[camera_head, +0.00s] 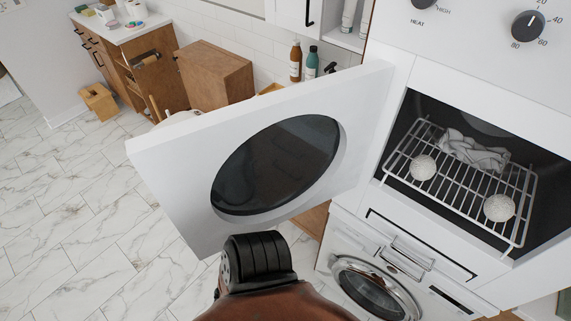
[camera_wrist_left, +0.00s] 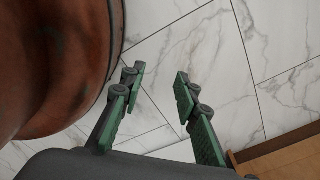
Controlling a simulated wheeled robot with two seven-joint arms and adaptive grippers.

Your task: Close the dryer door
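The white dryer door (camera_head: 180,175) with its dark oval window (camera_head: 278,165) stands wide open, swung out to the left of the dryer opening (camera_head: 410,105). Inside the dryer are a wire rack (camera_head: 455,185), two pale balls (camera_head: 423,167) and a crumpled cloth (camera_head: 475,150). A reddish-brown and black part of my arm shows in front of the door's lower edge in the head view. My left gripper (camera_wrist_left: 160,75) is open and empty above the tiled floor in the left wrist view; its fingers are not seen in the head view. My right gripper is not in view.
A washer (camera_head: 372,287) sits below the dryer, with a drawer front (camera_head: 400,255) between them. A wooden cabinet (camera_head: 215,72), bottles (camera_head: 303,62) and a counter (camera_head: 120,30) stand behind the door. A small wooden stool (camera_head: 98,102) is at the far left. Marble-tiled floor (camera_head: 60,220) is clear at left.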

